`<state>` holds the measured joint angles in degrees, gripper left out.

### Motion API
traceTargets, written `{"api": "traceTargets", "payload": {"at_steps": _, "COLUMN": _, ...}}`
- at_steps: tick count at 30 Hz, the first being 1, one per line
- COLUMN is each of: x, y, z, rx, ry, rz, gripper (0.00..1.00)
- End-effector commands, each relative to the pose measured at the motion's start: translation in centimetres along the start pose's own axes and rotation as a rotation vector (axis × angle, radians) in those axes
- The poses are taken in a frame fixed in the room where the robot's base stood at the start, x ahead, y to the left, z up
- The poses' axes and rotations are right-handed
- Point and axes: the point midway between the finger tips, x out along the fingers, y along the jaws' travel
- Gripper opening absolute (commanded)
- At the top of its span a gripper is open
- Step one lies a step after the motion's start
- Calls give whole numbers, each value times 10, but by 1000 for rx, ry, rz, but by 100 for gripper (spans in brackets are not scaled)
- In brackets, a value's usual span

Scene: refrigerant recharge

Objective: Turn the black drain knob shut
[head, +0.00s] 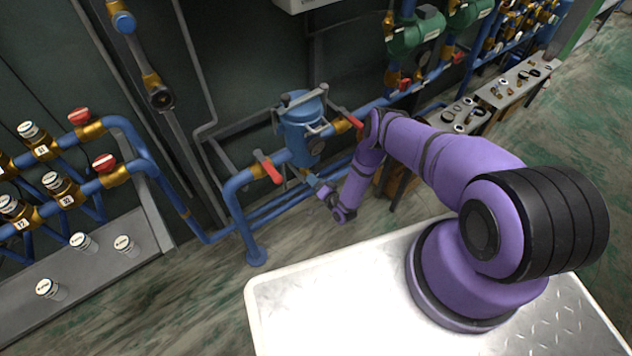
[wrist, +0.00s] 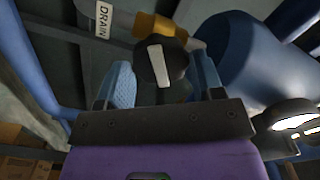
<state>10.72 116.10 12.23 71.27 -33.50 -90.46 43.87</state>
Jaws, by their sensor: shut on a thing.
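The black drain knob (wrist: 158,62) shows in the wrist view, with a pale bar across its face. A white tag reading DRAIN (wrist: 104,18) is at its upper left, and a brass fitting (wrist: 155,27) sits behind it. My gripper (wrist: 163,80) has its two blue fingers on either side of the knob and is shut on it. In the head view my gripper (head: 323,191) is low beneath the blue canister (head: 302,135). The knob cannot be made out there.
The blue canister also fills the wrist view's right side (wrist: 245,55). Red-handled valves (head: 268,167) sit on the blue pipes nearby. A shelf with small fittings (head: 490,100) stands at the right, and a grey ledge with white-capped parts (head: 150,225) at the left.

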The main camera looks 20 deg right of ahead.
Motion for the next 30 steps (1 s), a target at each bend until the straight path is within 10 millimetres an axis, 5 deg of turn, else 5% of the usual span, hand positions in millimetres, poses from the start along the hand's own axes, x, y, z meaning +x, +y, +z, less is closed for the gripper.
{"api": "traceTargets", "payload": {"at_steps": 6, "x": -2, "y": 1, "z": 0, "rx": 174, "ry": 1, "rz": 3, "gripper": 33}}
{"api": "traceTargets", "payload": {"at_steps": 17, "x": -2, "y": 2, "z": 0, "rx": 219, "ry": 1, "rz": 4, "gripper": 33}}
{"api": "traceTargets", "payload": {"at_steps": 24, "x": -2, "y": 1, "z": 0, "rx": 494, "ry": 3, "rz": 3, "gripper": 33}}
{"api": "traceTargets", "payload": {"at_steps": 25, "x": -2, "y": 1, "z": 0, "rx": 507, "ry": 1, "rz": 3, "gripper": 63}}
{"api": "traceTargets", "payload": {"at_steps": 27, "x": -2, "y": 1, "z": 1, "rx": 500, "ry": 0, "rz": 2, "gripper": 80}}
{"api": "traceTargets", "payload": {"at_steps": 30, "x": -1, "y": 0, "z": 0, "rx": 499, "ry": 0, "rz": 1, "gripper": 80}}
